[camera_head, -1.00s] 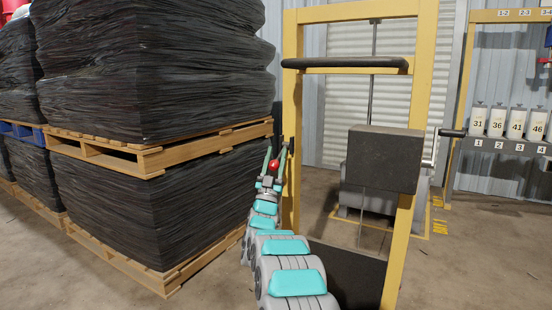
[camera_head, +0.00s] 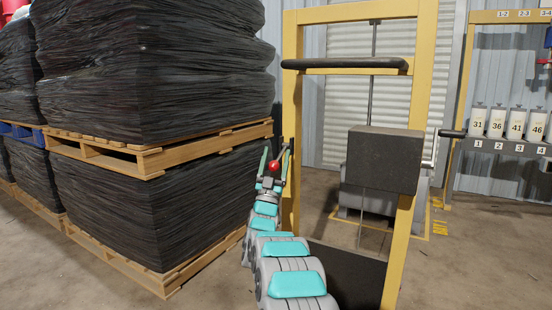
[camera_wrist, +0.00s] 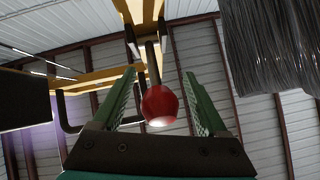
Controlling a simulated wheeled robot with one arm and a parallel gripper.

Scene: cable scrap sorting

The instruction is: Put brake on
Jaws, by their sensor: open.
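The brake appears to be a lever with a red ball knob (camera_head: 274,166) by the left post of the yellow lift frame. In the wrist view the red knob (camera_wrist: 160,103) sits on a dark rod, between the two green fingers. My gripper (camera_head: 276,150) is open, with a finger on either side of the knob. It also shows in the wrist view (camera_wrist: 160,80), with space left between each finger and the knob. I cannot tell whether either finger touches it. The lever's base is hidden in the head view.
The yellow frame (camera_head: 292,110) has a padded black bar (camera_head: 345,63) and a dark box with a crank on its right post. Black wrapped pallet stacks (camera_head: 150,200) stand close on the left. Numbered weights (camera_head: 498,122) sit on a rack at right.

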